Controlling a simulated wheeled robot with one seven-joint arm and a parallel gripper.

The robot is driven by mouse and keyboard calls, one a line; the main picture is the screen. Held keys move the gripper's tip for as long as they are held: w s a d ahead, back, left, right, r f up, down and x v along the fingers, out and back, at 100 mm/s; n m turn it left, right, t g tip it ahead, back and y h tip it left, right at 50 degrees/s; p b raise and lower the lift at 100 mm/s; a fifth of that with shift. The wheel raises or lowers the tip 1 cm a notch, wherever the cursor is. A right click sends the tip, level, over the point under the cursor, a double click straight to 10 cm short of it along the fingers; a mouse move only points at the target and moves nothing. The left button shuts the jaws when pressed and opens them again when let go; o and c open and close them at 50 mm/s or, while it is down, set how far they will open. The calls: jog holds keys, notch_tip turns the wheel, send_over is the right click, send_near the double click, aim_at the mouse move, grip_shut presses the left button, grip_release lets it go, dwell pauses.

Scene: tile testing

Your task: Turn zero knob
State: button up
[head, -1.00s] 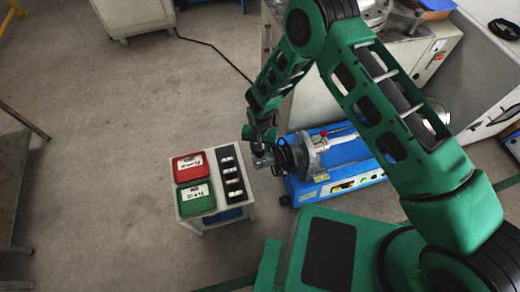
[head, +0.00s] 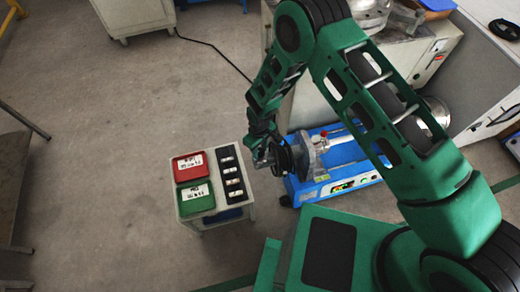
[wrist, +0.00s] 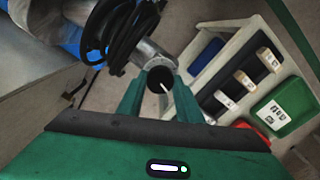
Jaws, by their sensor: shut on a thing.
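The blue testing machine (head: 330,181) stands on the floor, with a grey round metal body (head: 313,158) and a lit front panel. In the wrist view, a grey metal cylinder (wrist: 151,52) with a dark hollow end sits between my green fingers; it seems to be the zero knob. My gripper (wrist: 162,77) is shut on it. In the head view, my gripper (head: 263,157) is at the machine's left end. The knob is mostly hidden there by my wrist. A black coiled cable (wrist: 125,35) lies close beside the held cylinder.
A small pale table (head: 218,222) stands just left of the machine. It holds a red tray (head: 190,175), a green tray (head: 196,209) and a black rack (head: 229,153) with several pale tiles. Cabinets stand behind the machine.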

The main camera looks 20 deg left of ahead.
aim_at(260, 151)
jog(key=n, duration=0.7)
jog(key=shift+w, duration=0.1)
dwell(0.5)
jog(key=o, duration=1)
jog(key=shift+o, duration=0.2)
notch_tip(260, 151, up, 11)
jog(key=shift+f, duration=0.1)
